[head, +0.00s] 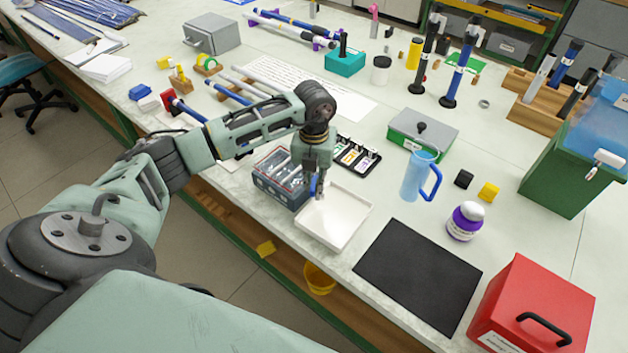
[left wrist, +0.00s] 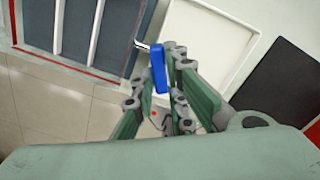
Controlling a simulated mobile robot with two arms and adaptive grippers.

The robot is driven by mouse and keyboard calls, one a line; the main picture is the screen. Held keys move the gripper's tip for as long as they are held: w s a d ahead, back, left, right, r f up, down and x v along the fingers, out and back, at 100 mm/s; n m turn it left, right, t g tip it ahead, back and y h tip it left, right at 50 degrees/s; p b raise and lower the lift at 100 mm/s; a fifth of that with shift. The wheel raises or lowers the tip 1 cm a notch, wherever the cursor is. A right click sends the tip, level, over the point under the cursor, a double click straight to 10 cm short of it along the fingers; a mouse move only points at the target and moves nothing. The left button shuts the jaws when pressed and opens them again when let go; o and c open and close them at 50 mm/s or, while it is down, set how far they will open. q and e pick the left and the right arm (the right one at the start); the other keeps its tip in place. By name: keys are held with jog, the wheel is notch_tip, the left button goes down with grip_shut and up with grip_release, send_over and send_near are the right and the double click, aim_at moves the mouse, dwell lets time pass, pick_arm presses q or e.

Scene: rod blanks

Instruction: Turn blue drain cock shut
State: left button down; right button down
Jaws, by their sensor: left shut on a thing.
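The blue drain cock (head: 313,186) is at the right side of a dark blue box with clear compartments (head: 268,189). In the left wrist view the blue lever of the cock (left wrist: 158,70) lies lengthwise between the fingertips, with a thin metal stem (left wrist: 143,45) running from it toward the box. My left gripper (head: 318,190) points down beside the box and is shut on the cock; its fingers also show in the left wrist view (left wrist: 171,66). The fingers hide part of the cock. My right gripper is not in view.
A white tray (head: 348,222) sits directly right of the box, partly under my gripper. A black mat (head: 418,274) lies further right. A blue jug (head: 415,178), a white-lidded jar (head: 465,222) and a red box (head: 530,300) stand beyond. The table's front edge is close.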

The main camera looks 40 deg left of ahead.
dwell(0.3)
pick_arm(q)
jog(key=shift+a+f+m+b, duration=0.1)
jog(key=shift+a+m+b, duration=0.05)
jog(key=shift+m+b, duration=0.55)
jog(key=shift+a+f+m+b, duration=0.1)
jog(key=shift+m+b, duration=0.45)
jog(key=shift+m, duration=0.15)
jog(key=shift+a+r+m+b, duration=0.1)
jog(key=shift+m+b, duration=0.45)
jog(key=shift+m, duration=0.2)
jog(key=shift+a+r+m+b, duration=0.1)
jog(key=shift+m+b, duration=0.45)
jog(key=shift+m, duration=0.2)
jog(key=c, duration=1.8)
grip_release()
jog(key=shift+o, duration=0.2)
